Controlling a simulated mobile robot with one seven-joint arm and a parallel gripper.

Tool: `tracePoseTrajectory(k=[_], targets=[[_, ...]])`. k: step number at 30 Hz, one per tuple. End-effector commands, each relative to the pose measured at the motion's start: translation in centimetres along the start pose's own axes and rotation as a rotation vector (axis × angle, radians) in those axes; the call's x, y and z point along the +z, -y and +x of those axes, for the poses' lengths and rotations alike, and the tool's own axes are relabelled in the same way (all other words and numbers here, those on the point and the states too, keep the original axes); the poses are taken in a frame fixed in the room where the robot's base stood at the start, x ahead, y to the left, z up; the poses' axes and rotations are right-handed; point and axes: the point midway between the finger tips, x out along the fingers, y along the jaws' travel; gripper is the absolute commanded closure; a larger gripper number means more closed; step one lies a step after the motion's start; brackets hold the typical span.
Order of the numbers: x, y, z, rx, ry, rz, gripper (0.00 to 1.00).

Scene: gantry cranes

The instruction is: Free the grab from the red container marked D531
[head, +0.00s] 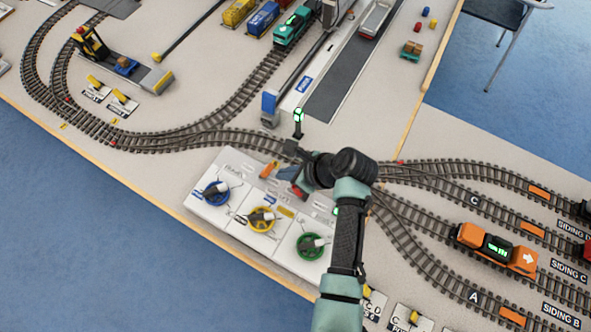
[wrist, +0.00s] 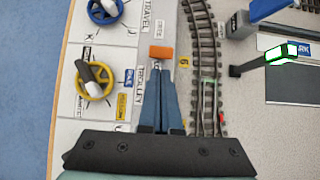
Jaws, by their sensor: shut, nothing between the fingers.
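My gripper (head: 283,174) is over the white control panel (head: 195,205) on its track side; in the wrist view its blue fingers (wrist: 161,72) are together and empty. Their tips point at an orange block (wrist: 161,52) on the panel; I cannot tell whether they touch it. The panel carries a blue wheel (head: 215,192) by TRAVEL, a yellow wheel (head: 262,220) by TROLLEY and a green wheel (head: 311,245). The gantry crane's blue-footed leg (head: 270,108) stands across the track. I cannot make out the grab or a red container marked D531.
A signal with a green light (head: 298,115) stands beyond the track near my gripper. Yellow (head: 238,12) and blue (head: 263,18) containers stand on wagons at the top, behind a green locomotive (head: 295,27). An orange locomotive (head: 495,248) is on the right track.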

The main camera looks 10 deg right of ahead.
Motion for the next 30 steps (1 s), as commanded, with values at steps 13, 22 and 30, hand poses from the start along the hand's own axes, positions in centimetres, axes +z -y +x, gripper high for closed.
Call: tracePoseTrajectory(k=[13, 22, 30], targets=[[0.1, 0.0, 1.8, -0.002, 0.001, 0.000, 1.00], [0.4, 0.0, 1.6, -0.001, -0.019, -0.002, 1.00], [0.8, 0.1, 1.7, -0.001, -0.065, -0.001, 1.00]])
